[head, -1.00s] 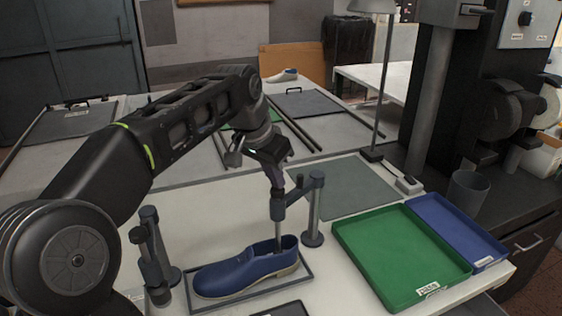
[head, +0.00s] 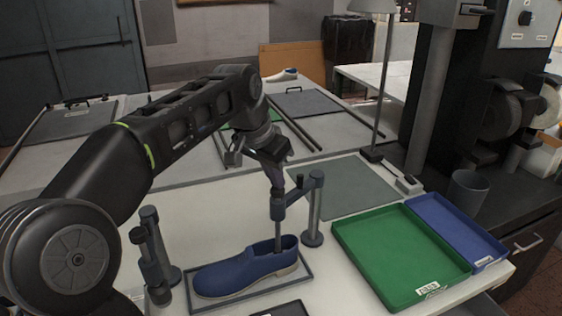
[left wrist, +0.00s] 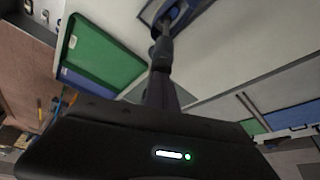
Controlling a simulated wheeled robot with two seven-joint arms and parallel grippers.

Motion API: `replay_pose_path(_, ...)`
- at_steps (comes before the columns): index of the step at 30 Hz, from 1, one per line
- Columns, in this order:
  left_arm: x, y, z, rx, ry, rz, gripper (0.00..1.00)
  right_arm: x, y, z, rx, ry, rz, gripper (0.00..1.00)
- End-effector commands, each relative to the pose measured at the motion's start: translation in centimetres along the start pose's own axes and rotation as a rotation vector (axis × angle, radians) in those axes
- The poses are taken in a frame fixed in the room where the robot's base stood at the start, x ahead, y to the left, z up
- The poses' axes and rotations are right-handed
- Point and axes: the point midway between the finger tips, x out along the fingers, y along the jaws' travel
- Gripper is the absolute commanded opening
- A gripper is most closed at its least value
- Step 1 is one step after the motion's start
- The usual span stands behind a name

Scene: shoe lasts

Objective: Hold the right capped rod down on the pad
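The right capped rod (head: 278,238) stands upright in a sleeve on the arm of the right post (head: 314,212). Its lower end goes into the opening of a blue shoe (head: 240,270), where the shoe's side hides it. I cannot see the pad or whether the rod touches it. My left gripper (head: 277,184) points down at the rod's top, its narrow fingers together, and hides the cap. In the left wrist view the closed fingers (left wrist: 161,88) line up with the rod and sleeve beyond. My right gripper is not in view.
The shoe sits in a shallow dark-rimmed tray (head: 308,274). A second post with a rod (head: 152,258) stands left of the toe. A green tray (head: 400,250) and a blue tray (head: 455,228) lie to the right. A grey mat (head: 345,187) lies flat behind the right post.

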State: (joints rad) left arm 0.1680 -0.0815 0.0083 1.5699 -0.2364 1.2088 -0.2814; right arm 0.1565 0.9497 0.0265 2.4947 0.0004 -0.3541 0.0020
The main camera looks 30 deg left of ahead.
Motion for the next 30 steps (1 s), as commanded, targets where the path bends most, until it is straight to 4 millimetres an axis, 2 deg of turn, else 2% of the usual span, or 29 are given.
replay_pose_path(24,0.4,0.0,0.3,-0.001,-0.009,0.001,0.00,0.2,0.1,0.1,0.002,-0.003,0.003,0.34)
replay_pose_path(30,-1.3,0.0,-0.4,-0.001,-0.007,0.001,0.00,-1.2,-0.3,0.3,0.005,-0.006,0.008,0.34)
